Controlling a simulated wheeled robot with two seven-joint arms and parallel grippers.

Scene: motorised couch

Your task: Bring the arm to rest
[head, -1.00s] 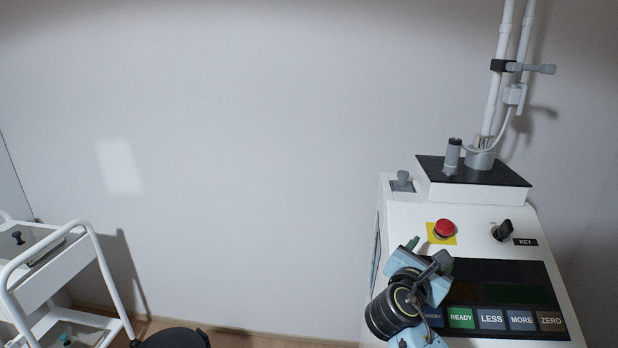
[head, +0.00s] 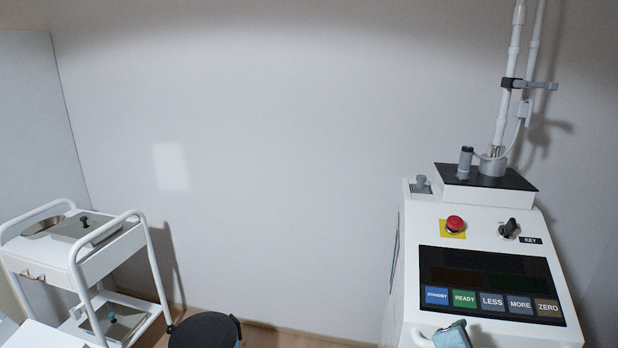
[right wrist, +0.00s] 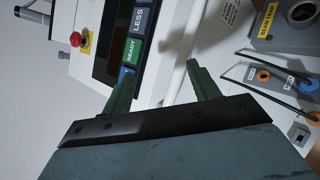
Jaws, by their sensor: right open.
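My right gripper (right wrist: 158,80) shows in the right wrist view with two green fingers spread apart and nothing between them. It is close to the front of the white console (head: 412,270), beside the READY button (right wrist: 132,50). In the head view only a small light-blue part of my right arm (head: 453,336) shows at the bottom edge, in front of the console, and the fingers are hidden. My left gripper is not in view.
The console carries a red stop button (head: 455,224), a key switch (head: 508,228) and a tall white pole (head: 509,70). A white trolley (head: 135,250) stands at left, with a dark round seat (head: 205,331) beside it. Cables (right wrist: 270,85) and a grey box (right wrist: 290,28) are near the gripper.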

